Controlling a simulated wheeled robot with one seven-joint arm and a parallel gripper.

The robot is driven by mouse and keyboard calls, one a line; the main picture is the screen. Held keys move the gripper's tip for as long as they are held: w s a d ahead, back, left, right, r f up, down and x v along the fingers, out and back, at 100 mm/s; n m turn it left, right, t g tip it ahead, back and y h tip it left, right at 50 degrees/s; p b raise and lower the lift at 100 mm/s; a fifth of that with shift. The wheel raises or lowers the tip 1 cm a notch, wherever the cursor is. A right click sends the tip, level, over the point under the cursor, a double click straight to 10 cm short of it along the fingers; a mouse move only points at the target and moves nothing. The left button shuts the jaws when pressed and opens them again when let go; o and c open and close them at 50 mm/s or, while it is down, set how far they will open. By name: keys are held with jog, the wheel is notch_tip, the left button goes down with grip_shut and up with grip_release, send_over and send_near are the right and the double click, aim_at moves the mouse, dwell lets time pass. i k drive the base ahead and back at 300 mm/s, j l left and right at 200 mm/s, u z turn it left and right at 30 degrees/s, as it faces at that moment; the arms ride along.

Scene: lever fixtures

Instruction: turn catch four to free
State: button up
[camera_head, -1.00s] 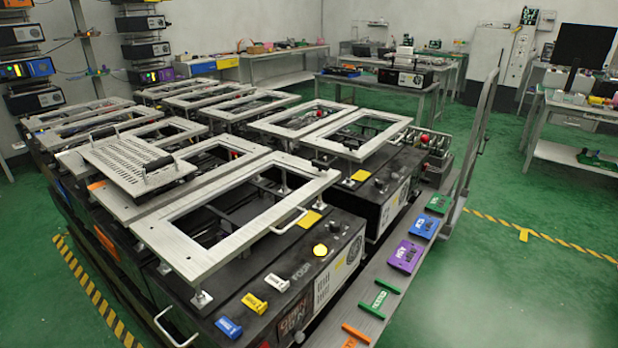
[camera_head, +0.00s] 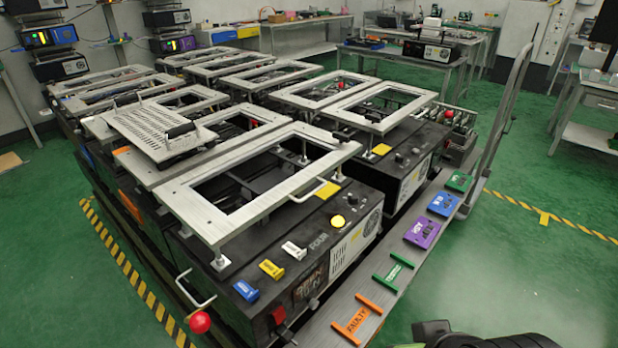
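The black unit marked FOUR (camera_head: 319,243) stands at the front of the cart block, with a silver rectangular frame on top. A red ball knob (camera_head: 200,322) shows at the lower left, beside a silver handle. A small red part (camera_head: 279,314) sits on the unit's near face. I cannot tell which part is the catch or how it is set. Dark parts, likely my arm, show at the bottom right; my gripper's fingers are not visible.
A grey ledge (camera_head: 370,295) along the unit's right side holds orange, green, purple and blue labelled pieces. A silver upright handle (camera_head: 505,110) rises at the cart's far right. Green floor (camera_head: 540,270) is open to the right. Benches line the back.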

aim_at(342, 137)
jog(key=i+l+u, duration=0.2)
jog(key=l+u, duration=0.25)
jog(key=i+l+u, duration=0.1)
jog(key=l+u, duration=0.4)
jog(key=l, duration=0.15)
jog(key=l+u, duration=0.45)
jog(key=l, duration=0.15)
